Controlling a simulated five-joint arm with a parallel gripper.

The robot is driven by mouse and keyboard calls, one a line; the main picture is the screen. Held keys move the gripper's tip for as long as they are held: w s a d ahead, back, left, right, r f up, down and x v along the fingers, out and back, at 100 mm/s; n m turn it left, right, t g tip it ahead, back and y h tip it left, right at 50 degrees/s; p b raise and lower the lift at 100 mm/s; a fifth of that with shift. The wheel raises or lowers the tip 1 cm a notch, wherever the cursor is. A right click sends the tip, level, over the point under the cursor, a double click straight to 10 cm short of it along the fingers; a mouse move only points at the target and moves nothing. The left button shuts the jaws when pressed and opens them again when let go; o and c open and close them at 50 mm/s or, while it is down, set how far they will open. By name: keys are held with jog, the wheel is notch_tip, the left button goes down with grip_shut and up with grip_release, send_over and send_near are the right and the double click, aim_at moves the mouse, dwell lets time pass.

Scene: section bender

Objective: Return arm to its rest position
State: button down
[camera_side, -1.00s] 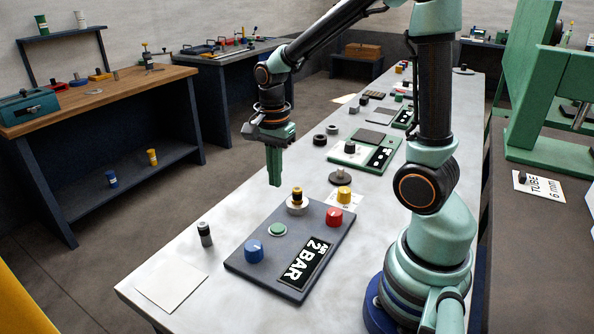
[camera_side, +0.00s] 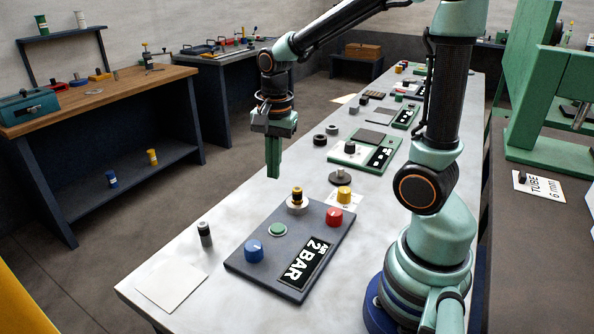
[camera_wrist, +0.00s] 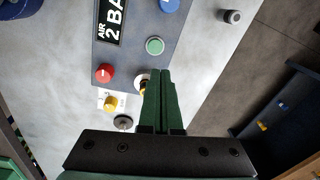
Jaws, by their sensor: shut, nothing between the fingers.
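My gripper (camera_side: 273,177) has green fingers that are shut and empty. In the side view it hangs pointing down, above the far left part of the bench. It is clear of the grey control panel (camera_side: 236,256) marked "AIR 2 BAR". In the wrist view the shut fingers (camera_wrist: 163,75) reach up the picture and cover part of the brass-topped fitting beside the panel's green button (camera_wrist: 155,46).
The panel carries a blue knob (camera_side: 254,251), a red knob (camera_side: 334,217) and the brass-topped fitting (camera_side: 297,203). A yellow knob (camera_side: 344,194) and a dark disc stand behind. A dark-topped cylinder (camera_side: 205,235) and a pale square plate (camera_side: 172,287) are at left. Green panel (camera_side: 350,160) lies farther back.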

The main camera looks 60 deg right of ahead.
jog(key=s+a+r+n+t, duration=0.4)
jog(key=r+n, duration=0.3)
jog(key=n, duration=0.8)
jog(key=shift+s+a+r+n+t, duration=0.3)
jog(key=shift+s+a+r+t, duration=0.1)
jog(key=shift+a, duration=0.45)
dwell(1.1)
jog(key=m+g, duration=0.6)
jog(key=m, duration=1.2)
send_over(278, 227)
notch_tip(278, 227, down, 8)
jog(key=shift+f, duration=0.25)
notch_tip(278, 227, down, 14)
